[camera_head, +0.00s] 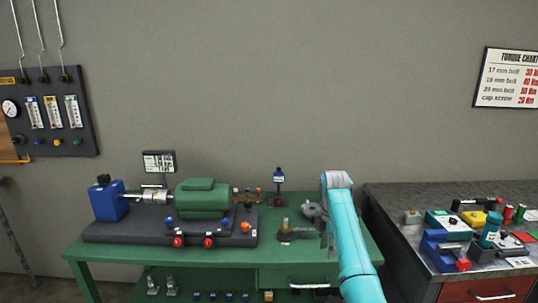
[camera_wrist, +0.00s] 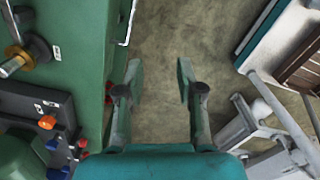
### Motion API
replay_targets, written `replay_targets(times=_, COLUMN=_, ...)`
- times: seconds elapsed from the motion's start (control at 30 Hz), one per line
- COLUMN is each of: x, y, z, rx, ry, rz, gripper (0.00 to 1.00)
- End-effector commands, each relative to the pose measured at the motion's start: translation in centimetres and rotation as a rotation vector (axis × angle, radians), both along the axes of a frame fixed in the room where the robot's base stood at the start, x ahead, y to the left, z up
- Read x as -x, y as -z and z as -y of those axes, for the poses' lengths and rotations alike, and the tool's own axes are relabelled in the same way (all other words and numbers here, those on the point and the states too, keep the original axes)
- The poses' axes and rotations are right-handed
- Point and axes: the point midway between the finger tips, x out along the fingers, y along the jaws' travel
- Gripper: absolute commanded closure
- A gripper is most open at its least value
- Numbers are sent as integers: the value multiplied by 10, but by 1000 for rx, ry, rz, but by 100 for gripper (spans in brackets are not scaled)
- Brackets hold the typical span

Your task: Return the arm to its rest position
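My gripper (camera_wrist: 158,76) is open and empty in the wrist view. Its two fingers are apart, with only bare floor (camera_wrist: 160,120) showing between them. In the head view my teal arm (camera_head: 350,240) rises from the lower right to a pale joint (camera_head: 337,180) beside the right end of the green workbench (camera_head: 150,253). The gripper is mostly hidden behind the arm there. In the wrist view the green bench (camera_wrist: 100,60) lies left of the fingers, and they look clear of it.
A green pump (camera_head: 203,200) and blue container (camera_head: 108,203) stand on the bench. A round grey part (camera_head: 312,210) and a small blue-capped bottle (camera_head: 279,190) are near the arm. A cluttered grey counter (camera_head: 405,240) stands at the right.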

Motion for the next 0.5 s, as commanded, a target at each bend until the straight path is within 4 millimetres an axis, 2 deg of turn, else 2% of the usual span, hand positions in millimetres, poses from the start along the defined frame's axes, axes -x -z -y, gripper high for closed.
replay_targets(times=0.37, x=10, y=74, z=0, rx=-5, ry=105, rz=67, gripper=63)
replay_targets(times=0.5, x=21, y=119, z=0, rx=-12, ry=174, rz=114, gripper=63)
